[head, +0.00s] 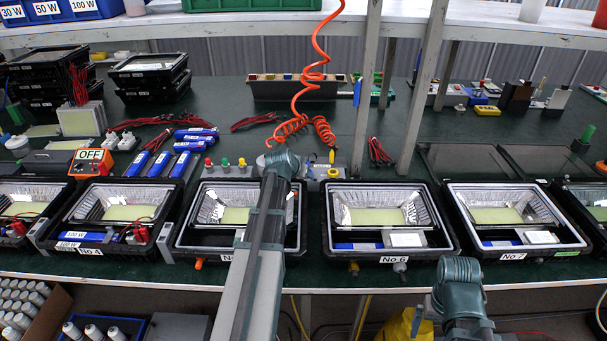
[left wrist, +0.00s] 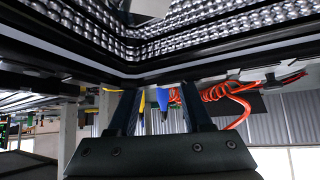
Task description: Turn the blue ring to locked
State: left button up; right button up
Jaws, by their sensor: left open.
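I cannot make out a blue ring for certain in either view. In the left wrist view, a small blue piece (left wrist: 163,99) with a tapered end shows in the gap between my left gripper's fingers (left wrist: 160,94), beside a yellow piece. I cannot tell whether it is the ring, and it appears to be beyond the fingers. My left gripper is open and nothing is held. In the head view my left arm reaches over housing No. 5 (head: 204,236), and its wrist hides part of it and the fingers. My right arm shows at the lower right; its gripper is out of view.
Housings No. 4 (head: 78,241), No. 6 (head: 442,240) and No. 7 (head: 560,238) stand in the row on the bench. An orange coiled hose (head: 312,77) hangs behind my left wrist. A post (head: 366,95) stands close by. A reflector housing edge fills the wrist view's top.

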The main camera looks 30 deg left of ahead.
pick_arm(q)
jog(key=p+v, duration=0.9)
jog(key=v, duration=0.5)
jog(key=shift+p, duration=0.35)
jog(key=shift+a+f, duration=0.1)
